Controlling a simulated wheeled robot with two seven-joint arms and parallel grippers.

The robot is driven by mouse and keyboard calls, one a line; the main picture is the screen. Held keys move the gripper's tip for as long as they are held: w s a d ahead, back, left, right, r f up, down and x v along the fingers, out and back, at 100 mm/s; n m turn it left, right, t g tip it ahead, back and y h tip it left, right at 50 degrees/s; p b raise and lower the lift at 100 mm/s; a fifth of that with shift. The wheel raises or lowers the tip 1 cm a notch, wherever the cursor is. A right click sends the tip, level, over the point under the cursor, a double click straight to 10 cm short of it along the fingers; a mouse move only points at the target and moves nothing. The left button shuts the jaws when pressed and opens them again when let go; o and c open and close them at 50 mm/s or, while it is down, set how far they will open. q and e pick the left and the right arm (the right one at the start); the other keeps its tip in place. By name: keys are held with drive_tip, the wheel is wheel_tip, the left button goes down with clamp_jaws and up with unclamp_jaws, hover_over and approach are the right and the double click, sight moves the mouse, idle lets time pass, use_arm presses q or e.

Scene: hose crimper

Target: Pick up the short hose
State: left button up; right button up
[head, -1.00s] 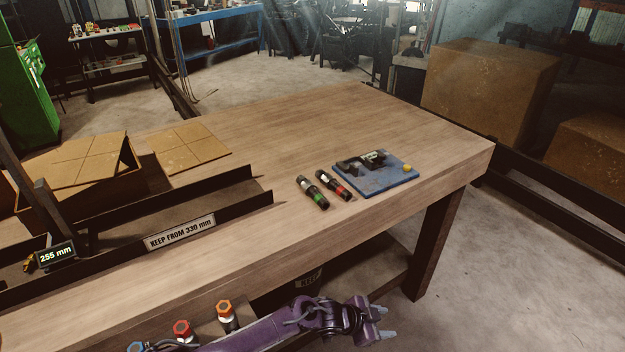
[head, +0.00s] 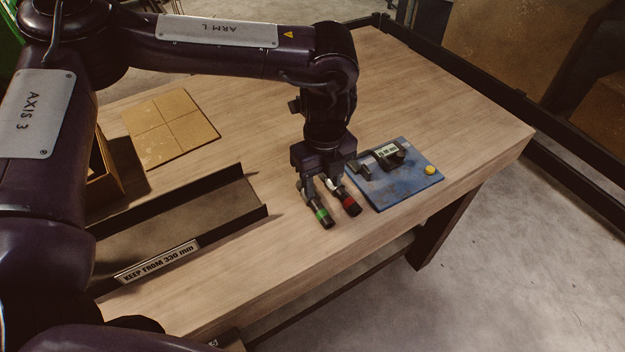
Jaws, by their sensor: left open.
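Two short black cylinders lie side by side on the wooden table (head: 430,100): one with a green band (head: 321,214), one with a red band (head: 349,204). I cannot tell for sure which is the short hose. My left gripper (head: 322,187) points down over their far ends, jaws open. Its fingers appear to be on either side of the green-banded cylinder, and its right finger is close to the red-banded one. The gripper hides their far ends, and I cannot tell whether it touches them. My right gripper is not in view.
A blue plate (head: 405,186) with a small device (head: 390,153) and a yellow knob (head: 430,170) is just right of the cylinders. A dark trough (head: 190,215) labelled "KEEP FROM 330 mm" lies left. A tan square panel (head: 168,128) lies behind it. The table's far right is clear.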

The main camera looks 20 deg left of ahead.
sight(321, 208)
use_arm(q)
drive_tip(key=shift+s+a+f, duration=0.1)
drive_tip(key=shift+s+f, duration=0.1)
drive_tip(key=shift+f, duration=0.1)
drive_tip(key=shift+s+d+f+p, duration=0.1)
drive_tip(key=shift+s+f+p, duration=0.1)
drive_tip(key=shift+f+p, duration=0.4)
drive_tip(key=shift+s+d+f+p, duration=0.1)
drive_tip(key=shift+s+f+p, duration=0.2)
drive_tip(key=shift+f, duration=0.35)
wheel_tip(321, 208, down, 4)
drive_tip(key=shift+r+p, duration=0.15)
drive_tip(key=shift+p, duration=0.5)
drive_tip(key=shift+f, duration=0.25)
drive_tip(key=shift+w, duration=0.1)
clamp_jaws()
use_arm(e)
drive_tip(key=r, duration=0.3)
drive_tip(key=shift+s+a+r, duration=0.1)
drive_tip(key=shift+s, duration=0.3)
